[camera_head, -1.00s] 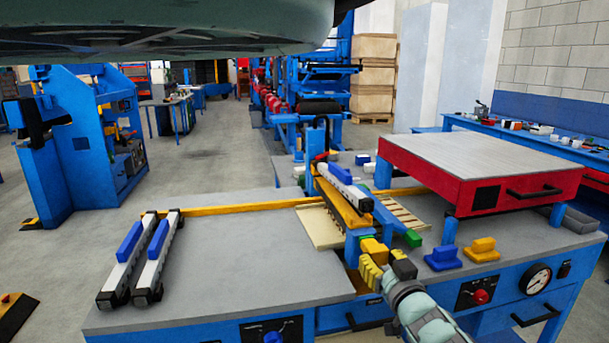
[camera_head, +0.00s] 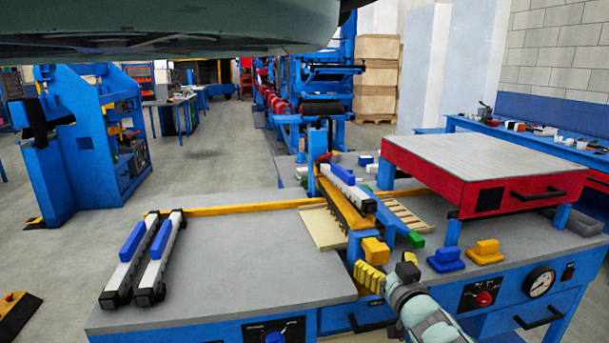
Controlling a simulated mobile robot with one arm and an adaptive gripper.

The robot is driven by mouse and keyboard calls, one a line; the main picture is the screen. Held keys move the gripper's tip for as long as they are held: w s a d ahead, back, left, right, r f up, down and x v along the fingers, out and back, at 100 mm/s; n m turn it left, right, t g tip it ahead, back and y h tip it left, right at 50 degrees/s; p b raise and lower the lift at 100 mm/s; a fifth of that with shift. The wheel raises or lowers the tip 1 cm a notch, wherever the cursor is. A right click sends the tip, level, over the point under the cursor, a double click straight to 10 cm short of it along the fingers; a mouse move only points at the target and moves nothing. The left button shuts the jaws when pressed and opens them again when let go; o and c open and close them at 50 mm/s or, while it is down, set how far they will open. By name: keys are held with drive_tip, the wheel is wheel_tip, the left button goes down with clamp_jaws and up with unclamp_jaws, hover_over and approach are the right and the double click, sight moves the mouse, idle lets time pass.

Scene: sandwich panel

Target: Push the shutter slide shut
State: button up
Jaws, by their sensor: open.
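No part is labelled as the shutter slide. A yellow block (camera_head: 375,250) sits at the near end of a blue and yellow channel assembly (camera_head: 346,205) in the middle of the bench, and may be its handle. My gripper (camera_head: 388,268) is open just in front of this block, at the bench's front edge. One yellow ribbed finger is at its left and a dark finger at its right. Nothing shows between the fingers. I cannot tell whether a finger touches the block. The lower part of the channel is partly hidden by the block and my gripper.
Two white bars with blue grips (camera_head: 145,258) lie on the left of the grey bench top (camera_head: 240,265). A red raised table (camera_head: 480,172) stands at the right.

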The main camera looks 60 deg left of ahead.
drive_tip(key=p+v, duration=0.2)
drive_tip(key=v, duration=0.6)
drive_tip(key=shift+p, duration=0.3)
drive_tip(key=shift+d+r, duration=0.1)
drive_tip(key=shift+d, duration=0.05)
